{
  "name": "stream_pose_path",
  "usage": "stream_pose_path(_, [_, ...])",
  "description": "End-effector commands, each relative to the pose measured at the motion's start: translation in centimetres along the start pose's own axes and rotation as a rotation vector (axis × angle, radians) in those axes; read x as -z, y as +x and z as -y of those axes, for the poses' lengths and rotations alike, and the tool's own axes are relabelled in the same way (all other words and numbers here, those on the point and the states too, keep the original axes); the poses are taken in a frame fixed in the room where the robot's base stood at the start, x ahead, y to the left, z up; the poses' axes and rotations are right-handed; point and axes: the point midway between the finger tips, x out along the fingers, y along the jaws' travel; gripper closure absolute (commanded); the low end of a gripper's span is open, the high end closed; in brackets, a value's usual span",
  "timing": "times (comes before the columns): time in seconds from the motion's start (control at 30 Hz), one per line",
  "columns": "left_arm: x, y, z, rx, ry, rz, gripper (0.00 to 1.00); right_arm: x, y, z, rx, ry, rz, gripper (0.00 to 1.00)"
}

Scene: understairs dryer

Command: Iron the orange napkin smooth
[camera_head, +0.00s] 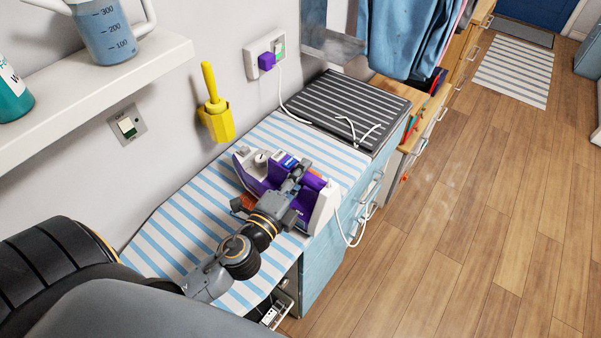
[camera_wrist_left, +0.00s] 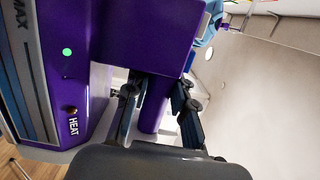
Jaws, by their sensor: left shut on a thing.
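A purple and white iron (camera_head: 318,203) is on the blue-and-white striped ironing surface (camera_head: 190,205). My left gripper (camera_head: 296,180) reaches over it and is shut on its purple handle. In the left wrist view the handle (camera_wrist_left: 155,110) is between the two fingers, beside a purple housing (camera_wrist_left: 65,60) with a green light and the word HEAT. A small orange patch (camera_head: 240,204), possibly the napkin, shows just left of the iron; the rest is hidden by the iron and my arm. I cannot tell whether the iron touches it. My right gripper is not in view.
A white cord hangs at the iron's right. A dark ribbed drainer top (camera_head: 345,108) lies beyond the board, with a loose white cable. A yellow holder (camera_head: 216,118), a socket with a purple plug (camera_head: 267,62) and a white shelf (camera_head: 90,85) are on the wall. The board's near-left part is clear.

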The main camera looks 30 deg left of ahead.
Motion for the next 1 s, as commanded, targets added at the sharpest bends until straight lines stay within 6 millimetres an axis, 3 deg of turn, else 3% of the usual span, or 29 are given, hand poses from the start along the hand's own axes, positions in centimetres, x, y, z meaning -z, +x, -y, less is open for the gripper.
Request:
stream_pose_path(0.43, [-0.2,0.1,-0.4,0.007,0.004,0.001,1.00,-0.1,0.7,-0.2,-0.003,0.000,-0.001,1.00])
stream_pose_path(0.73, [-2.2,0.5,-0.7,0.005,0.007,0.002,1.00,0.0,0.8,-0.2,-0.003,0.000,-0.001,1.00])
stream_pose_path(1.0, [-2.4,0.6,-0.8,0.003,0.006,0.002,1.00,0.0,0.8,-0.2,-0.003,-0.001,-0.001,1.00])
